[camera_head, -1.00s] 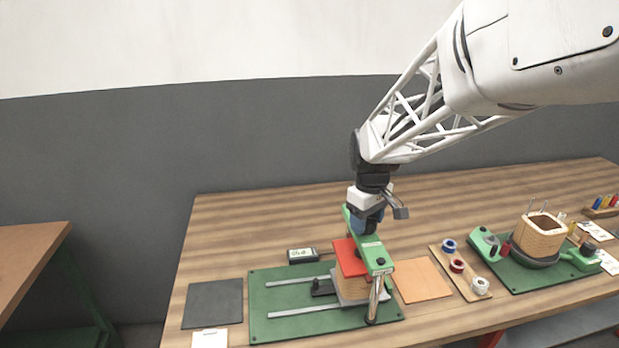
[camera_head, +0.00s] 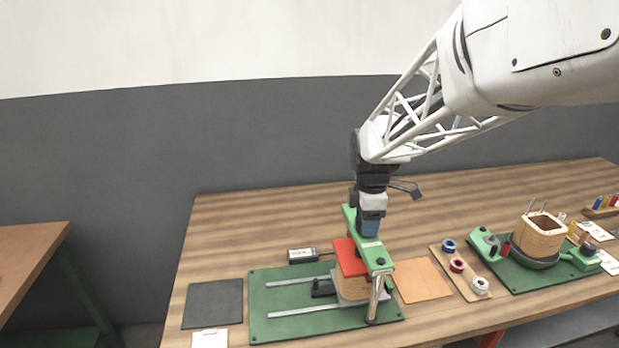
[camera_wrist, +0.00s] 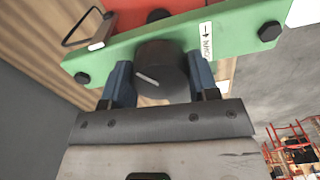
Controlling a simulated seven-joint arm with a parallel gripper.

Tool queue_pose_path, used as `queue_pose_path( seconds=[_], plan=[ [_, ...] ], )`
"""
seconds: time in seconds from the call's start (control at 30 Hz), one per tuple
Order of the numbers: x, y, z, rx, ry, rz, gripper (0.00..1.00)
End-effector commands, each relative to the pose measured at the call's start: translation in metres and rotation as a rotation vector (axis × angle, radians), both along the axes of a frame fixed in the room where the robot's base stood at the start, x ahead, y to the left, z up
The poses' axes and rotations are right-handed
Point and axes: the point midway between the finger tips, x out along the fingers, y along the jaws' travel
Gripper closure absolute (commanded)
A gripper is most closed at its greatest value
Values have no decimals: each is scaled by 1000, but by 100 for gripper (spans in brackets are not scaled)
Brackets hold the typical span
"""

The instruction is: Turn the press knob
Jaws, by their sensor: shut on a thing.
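The press is a green frame (camera_head: 373,252) on a green base plate (camera_head: 262,300) at the front middle of the bench. A red plate (camera_head: 349,257) and a wooden coil block (camera_head: 352,287) sit under its top bar. The dark round press knob (camera_wrist: 162,70) shows in the wrist view, with a light line on it, beside a label with an arrow (camera_wrist: 206,40). In the head view the gripper hides the knob.
A dark mat (camera_head: 213,304) lies left, an orange mat (camera_head: 422,281) right. A spool board (camera_head: 466,274) and a winding station (camera_head: 540,240) stand further right. The bench behind the press is clear.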

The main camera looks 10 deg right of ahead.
Motion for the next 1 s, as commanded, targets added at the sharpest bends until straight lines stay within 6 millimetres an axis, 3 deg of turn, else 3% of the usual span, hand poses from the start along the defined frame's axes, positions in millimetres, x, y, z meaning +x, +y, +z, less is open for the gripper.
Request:
queue_pose_path(
  seconds=[0.7,1.0],
  plan=[
    [1,0,1,-1,-2,662,69],
    [1,0,1,-1,-2,836,69]
  ],
)
